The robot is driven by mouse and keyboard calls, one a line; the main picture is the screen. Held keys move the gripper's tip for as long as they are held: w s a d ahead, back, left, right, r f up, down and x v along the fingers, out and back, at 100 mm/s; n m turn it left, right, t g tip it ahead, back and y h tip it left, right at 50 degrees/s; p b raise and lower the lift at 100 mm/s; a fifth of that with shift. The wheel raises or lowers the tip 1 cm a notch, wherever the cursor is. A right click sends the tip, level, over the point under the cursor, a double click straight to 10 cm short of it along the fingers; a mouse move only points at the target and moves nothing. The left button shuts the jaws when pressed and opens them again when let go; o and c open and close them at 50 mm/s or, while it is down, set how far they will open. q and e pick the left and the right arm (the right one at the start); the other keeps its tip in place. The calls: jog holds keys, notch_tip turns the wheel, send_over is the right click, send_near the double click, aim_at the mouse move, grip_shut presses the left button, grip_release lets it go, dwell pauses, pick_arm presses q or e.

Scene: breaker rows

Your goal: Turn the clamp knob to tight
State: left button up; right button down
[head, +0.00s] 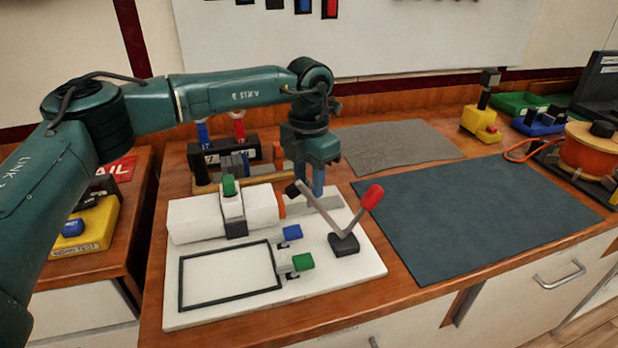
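A white block (265,207) with a dark strap over it lies on a white board (335,283). A green knob (229,186) stands on top of the strap; I cannot read any mark for loose or tight. My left gripper (309,186) points down to the right of the green knob, apart from it. Its fingers look parted, with nothing seen held between them. They are close to the grey bent lever (320,208) in the picture; I cannot tell whether they touch it. My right gripper is not in view.
The lever's red handle (371,197) rises at the board's right. Blue (292,232) and green (303,262) knobs sit by a black-outlined rectangle. A rack (222,150) stands behind the block. The dark mat (480,215) at right is clear.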

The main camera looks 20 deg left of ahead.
pick_arm(q)
jog(key=m, duration=0.5)
jog(key=shift+m, duration=0.4)
jog(key=m, duration=0.6)
jog(key=shift+w, duration=0.1)
jog(key=m, duration=0.6)
jog(key=shift+m, duration=0.3)
jog(key=m, duration=0.6)
jog(key=shift+w, duration=0.1)
jog(key=shift+m, duration=0.3)
jog(key=o, duration=1)
jog(key=shift+c, duration=0.2)
